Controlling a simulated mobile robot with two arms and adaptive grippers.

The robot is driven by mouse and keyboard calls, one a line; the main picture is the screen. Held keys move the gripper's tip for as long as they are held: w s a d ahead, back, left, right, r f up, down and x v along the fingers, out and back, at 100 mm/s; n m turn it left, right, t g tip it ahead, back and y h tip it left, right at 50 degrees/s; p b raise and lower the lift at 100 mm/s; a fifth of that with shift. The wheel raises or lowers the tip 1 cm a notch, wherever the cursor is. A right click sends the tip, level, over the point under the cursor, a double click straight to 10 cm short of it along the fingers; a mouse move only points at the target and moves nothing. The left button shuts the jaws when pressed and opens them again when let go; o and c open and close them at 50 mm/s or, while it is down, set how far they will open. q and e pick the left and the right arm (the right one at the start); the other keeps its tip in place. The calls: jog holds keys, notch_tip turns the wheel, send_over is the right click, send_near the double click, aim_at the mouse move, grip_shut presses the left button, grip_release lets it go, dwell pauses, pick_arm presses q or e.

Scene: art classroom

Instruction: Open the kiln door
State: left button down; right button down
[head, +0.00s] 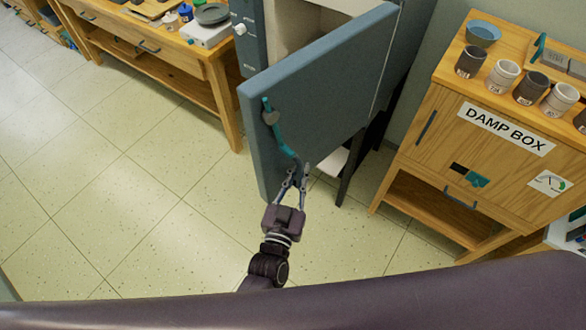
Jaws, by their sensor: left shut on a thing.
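The kiln door (325,85) is a blue-grey slab standing open, swung out from the kiln body (250,38). Part of the pale kiln interior (300,22) shows above and behind it. A teal handle (274,128) hangs on the door's outer face near its free edge. My left gripper (297,170) is at the lower end of this handle, its fingers closed on it. The fingertips partly hide that end. My right gripper is not in view.
A wooden cabinet labelled DAMP BOX (420,135) stands at the right, with several cups and a blue bowl (483,33) on top. A wooden workbench (150,50) stands at the upper left. The tiled floor (120,200) left of the door is clear.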

pick_arm(q)
jog(key=shift+a+f, duration=0.2)
jog(key=shift+f, duration=0.1)
jog(key=c, duration=2.3)
grip_release()
jog(key=shift+s, duration=0.1)
jog(key=o, duration=0.3)
jog(key=shift+s+a+r, duration=0.1)
jog(key=shift+r, duration=0.1)
jog(key=v, duration=1.2)
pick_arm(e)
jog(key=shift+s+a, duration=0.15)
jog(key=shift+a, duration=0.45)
